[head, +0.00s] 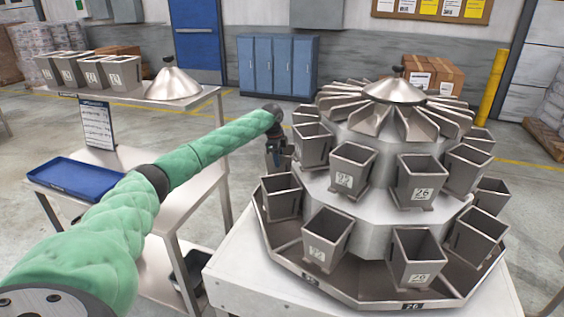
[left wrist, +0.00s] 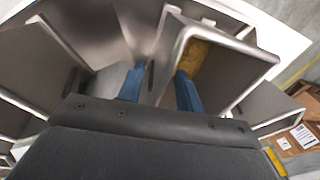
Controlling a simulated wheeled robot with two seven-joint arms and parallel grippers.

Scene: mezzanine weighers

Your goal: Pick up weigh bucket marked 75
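My left gripper (head: 277,158) is at the left side of the round weigher (head: 385,235), at the upper ring of buckets. In the left wrist view, its two blue fingers (left wrist: 160,88) are apart. A metal bucket (left wrist: 225,62) has its near wall between them, with the right finger apparently inside the rim and the left one outside. I see no clear grip on the wall. I cannot read a 75 on any bucket; the label of the bucket at my gripper is hidden. Labels facing the head camera include 92 and 26. My right gripper is not in view.
A lower ring of buckets (head: 328,238) stands below the upper one, close under my left gripper. At left, a steel table holds several spare buckets (head: 118,73) and a metal cone (head: 172,84). A blue tray (head: 75,178) lies on a lower shelf.

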